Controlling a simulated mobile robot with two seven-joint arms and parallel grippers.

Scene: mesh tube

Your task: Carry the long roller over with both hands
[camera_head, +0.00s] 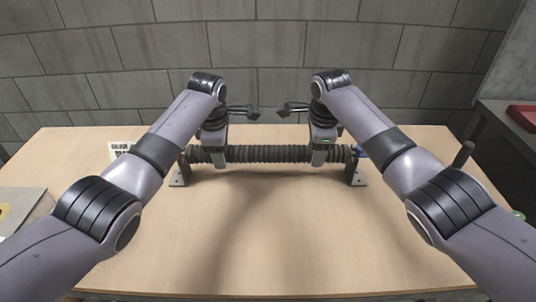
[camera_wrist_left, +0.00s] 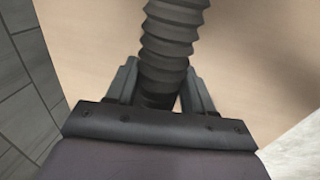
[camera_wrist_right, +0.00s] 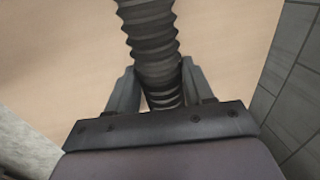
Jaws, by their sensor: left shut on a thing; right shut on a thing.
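The long roller (camera_head: 268,154) is a dark, ribbed tube lying level across the middle of the table. Its ends are at two dark stands, a left stand (camera_head: 180,170) and a right stand (camera_head: 355,172); I cannot tell whether it touches them. My left gripper (camera_head: 217,158) is shut on the roller near its left end. My right gripper (camera_head: 319,158) is shut on it near its right end. The roller also runs between the fingers in the left wrist view (camera_wrist_left: 170,45) and in the right wrist view (camera_wrist_right: 150,40).
The wooden table (camera_head: 270,240) is clear in front of the roller. A card with black print (camera_head: 121,148) is behind the left stand. A grey panel (camera_head: 18,205) is at the left edge. A red tray (camera_head: 524,116) sits on a side surface at right. A block wall stands behind.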

